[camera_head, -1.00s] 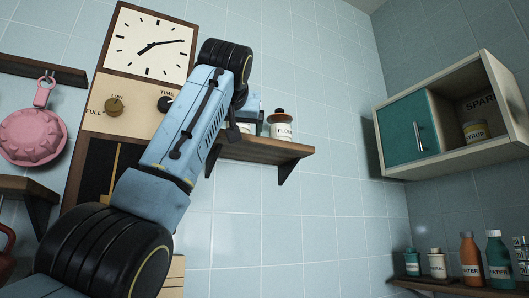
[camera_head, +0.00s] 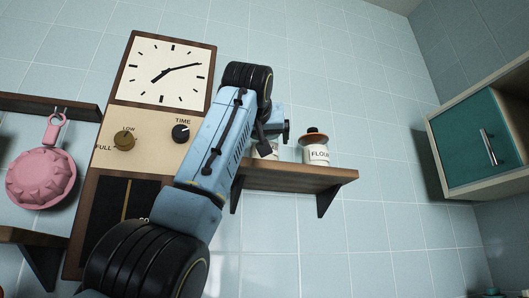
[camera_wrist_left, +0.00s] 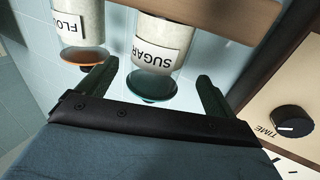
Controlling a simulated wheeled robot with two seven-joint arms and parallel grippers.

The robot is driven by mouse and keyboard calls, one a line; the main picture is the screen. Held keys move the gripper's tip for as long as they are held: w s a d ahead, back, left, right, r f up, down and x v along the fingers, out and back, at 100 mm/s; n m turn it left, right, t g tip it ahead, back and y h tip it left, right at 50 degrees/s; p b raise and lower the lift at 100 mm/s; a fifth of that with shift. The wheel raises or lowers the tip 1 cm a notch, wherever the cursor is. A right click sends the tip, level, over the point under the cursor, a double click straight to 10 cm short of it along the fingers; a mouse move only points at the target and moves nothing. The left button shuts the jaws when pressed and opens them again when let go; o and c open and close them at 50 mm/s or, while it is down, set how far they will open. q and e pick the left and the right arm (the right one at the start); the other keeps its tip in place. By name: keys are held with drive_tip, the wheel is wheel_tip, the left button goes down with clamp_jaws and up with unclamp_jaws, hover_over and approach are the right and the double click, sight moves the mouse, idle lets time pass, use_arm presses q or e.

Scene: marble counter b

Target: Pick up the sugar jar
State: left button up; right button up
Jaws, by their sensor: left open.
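The sugar jar (camera_wrist_left: 160,45) is a clear jar with a white SUGAR label and a teal lid, upside down in the left wrist view. In the head view only a sliver of a white-labelled jar (camera_head: 271,151) shows behind my left gripper (camera_head: 280,131). That gripper is open in the left wrist view (camera_wrist_left: 158,72), one finger on each side of the sugar jar's lid end, with visible gaps. It does not grip the jar. My right gripper is in neither view.
The flour jar (camera_head: 316,153) stands beside the sugar jar on the wooden shelf (camera_head: 300,174), close to one finger. A clock panel with knobs (camera_head: 165,70) is on the left, with a pink pan (camera_head: 40,178) beyond it. A teal-door cabinet (camera_head: 475,145) hangs at right.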

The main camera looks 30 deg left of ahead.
use_arm(q)
drive_tip(key=x, duration=0.1)
drive_tip(key=p+x, duration=0.1)
drive_tip(key=x, duration=0.1)
drive_tip(key=p+x, duration=0.1)
drive_tip(key=x, duration=0.1)
drive_tip(key=shift+w+d+f, duration=0.1)
drive_tip(key=shift+f, duration=0.2)
drive_tip(key=shift+d, duration=0.1)
drive_tip(key=shift+c, duration=0.9)
drive_tip(key=shift+r, duration=0.1)
drive_tip(key=c, duration=1.1)
drive_tip(key=shift+c, duration=0.2)
drive_tip(key=shift+s+r, duration=0.15)
drive_tip(key=shift+s, duration=0.05)
